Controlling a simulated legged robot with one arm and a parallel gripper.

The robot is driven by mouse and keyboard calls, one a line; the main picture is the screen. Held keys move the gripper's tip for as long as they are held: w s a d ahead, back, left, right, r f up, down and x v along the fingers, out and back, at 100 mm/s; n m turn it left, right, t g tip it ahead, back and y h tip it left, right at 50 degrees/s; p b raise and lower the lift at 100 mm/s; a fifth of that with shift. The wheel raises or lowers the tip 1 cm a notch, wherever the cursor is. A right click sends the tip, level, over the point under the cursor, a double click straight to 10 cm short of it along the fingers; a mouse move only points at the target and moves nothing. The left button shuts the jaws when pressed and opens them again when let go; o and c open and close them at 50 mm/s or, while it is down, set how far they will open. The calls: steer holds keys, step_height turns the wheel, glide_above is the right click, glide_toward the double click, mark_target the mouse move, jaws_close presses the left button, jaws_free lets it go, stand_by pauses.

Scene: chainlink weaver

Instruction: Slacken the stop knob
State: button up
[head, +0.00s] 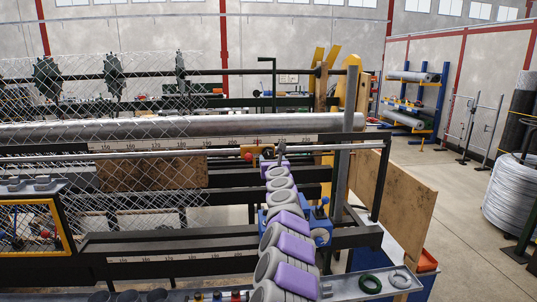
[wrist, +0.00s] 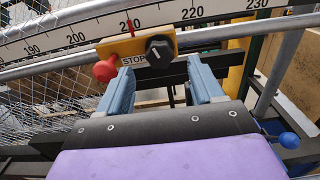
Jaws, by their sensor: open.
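The stop is a yellow block (wrist: 185,41) on the rail, labelled STOP, under the scale near 210. On its front is a black knob (wrist: 158,50) with a white line. A red ball-shaped knob (wrist: 104,71) sticks out at its lower left. My gripper (wrist: 160,78) is open and empty, its two blue-grey fingers pointing at the block. The black knob shows between the fingertips, apparently just beyond them; I cannot tell if they touch anything. In the head view the stop (head: 250,153) is small and sits left of my arm's end.
A white scale (wrist: 77,39) runs above the stop with a red pointer at it. Wire mesh (wrist: 50,108) lies to the left. A blue ball-ended lever (wrist: 289,140) is at lower right.

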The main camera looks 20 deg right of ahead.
mark_target(270, 153)
steer(key=shift+f+p+x, duration=0.2)
steer(key=shift+p+x, duration=0.2)
steer(key=shift+x, duration=0.6)
steer(key=shift+w+d+r, duration=0.1)
steer(key=shift+w+r, duration=0.2)
steer(key=shift+w+d+p, duration=0.1)
steer(key=shift+w+p, duration=0.2)
steer(key=shift+p, duration=0.15)
steer(key=shift+w+d+f+p, duration=0.1)
steer(key=shift+w+f+p, duration=0.15)
steer(key=shift+w+p, duration=0.35)
steer(key=shift+w+d+r+p, duration=0.15)
steer(key=shift+w+p, duration=0.3)
steer(key=shift+w+d+r+p, duration=0.15)
steer(key=shift+w+r+p, duration=0.05)
steer(key=shift+w+p, duration=0.25)
steer(key=shift+w+f+p, duration=0.4)
steer(key=shift+w+p, duration=0.2)
steer(key=shift+w, duration=0.05)
steer(key=shift+d, duration=0.1)
steer(key=c, duration=1)
